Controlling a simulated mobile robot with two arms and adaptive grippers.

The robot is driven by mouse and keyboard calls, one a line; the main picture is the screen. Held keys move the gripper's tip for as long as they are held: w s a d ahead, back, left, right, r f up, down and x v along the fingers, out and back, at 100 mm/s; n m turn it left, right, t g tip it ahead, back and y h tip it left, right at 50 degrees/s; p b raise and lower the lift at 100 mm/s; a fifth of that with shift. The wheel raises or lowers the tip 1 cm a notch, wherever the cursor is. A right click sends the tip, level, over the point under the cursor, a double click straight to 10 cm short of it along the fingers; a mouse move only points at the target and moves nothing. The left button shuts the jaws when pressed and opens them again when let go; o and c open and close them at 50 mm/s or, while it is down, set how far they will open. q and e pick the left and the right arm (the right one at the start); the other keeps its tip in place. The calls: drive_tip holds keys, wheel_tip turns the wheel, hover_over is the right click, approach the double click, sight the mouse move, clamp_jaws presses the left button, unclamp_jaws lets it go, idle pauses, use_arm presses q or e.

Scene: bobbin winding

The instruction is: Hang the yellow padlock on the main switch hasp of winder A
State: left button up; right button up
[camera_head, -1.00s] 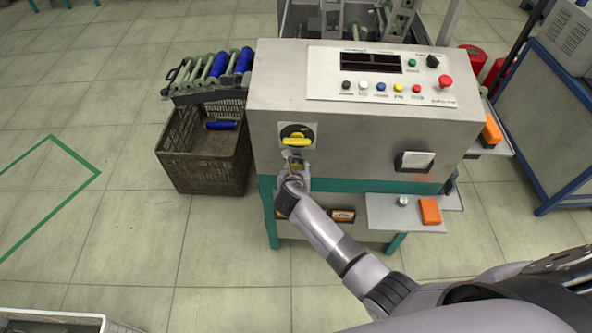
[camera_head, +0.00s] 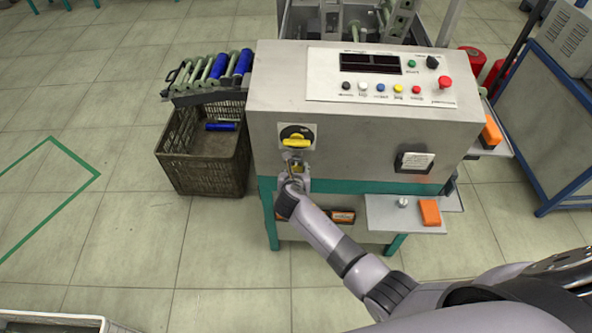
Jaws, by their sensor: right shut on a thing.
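Winder A's grey cabinet (camera_head: 350,128) stands in front of me. Its main switch (camera_head: 295,137), a yellow handle on a dark disc, is on the left of the front face. My right gripper (camera_head: 294,168) is just below the switch and shut on the yellow padlock (camera_head: 297,168), which is small and mostly hidden by the fingers. The padlock is close under the hasp area; I cannot tell whether its shackle passes through the hasp. My left gripper is not in view.
A dark crate (camera_head: 177,178) stands left of the winder, below a rack of blue and green bobbins (camera_head: 212,68). A small shelf (camera_head: 385,217) with an orange box (camera_head: 429,212) juts out at the lower right. The floor at left is clear.

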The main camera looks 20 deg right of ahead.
drive_tip(key=shift+f, duration=0.15)
drive_tip(key=o, duration=1.4)
drive_tip(key=v, duration=1.2)
drive_tip(key=s+d+f+m+g+y, duration=0.15)
drive_tip(key=s+f+m, duration=0.35)
drive_tip(key=f, duration=0.5)
drive_tip(key=s+d+f+m+g+y+b, duration=0.1)
drive_tip(key=s+f+m+g, duration=0.1)
drive_tip(key=s+f+m, duration=0.5)
drive_tip(key=s+d+f+m+g+y, duration=0.15)
drive_tip(key=s+f, duration=0.35)
drive_tip(key=f, duration=0.7)
drive_tip(key=s+d+f+m+g, duration=0.1)
drive_tip(key=s+f+m, duration=0.3)
drive_tip(key=s, duration=0.5)
drive_tip(key=s+d+f+m+g, duration=0.2)
drive_tip(key=s+f+m, duration=0.2)
drive_tip(key=s, duration=0.5)
drive_tip(key=s+d+f+m+g+b, duration=0.1)
drive_tip(key=s+d+f+m, duration=0.1)
drive_tip(key=s+f+m, duration=0.3)
drive_tip(key=shift+s+m, duration=1.45)
drive_tip(key=shift+s, duration=0.65)
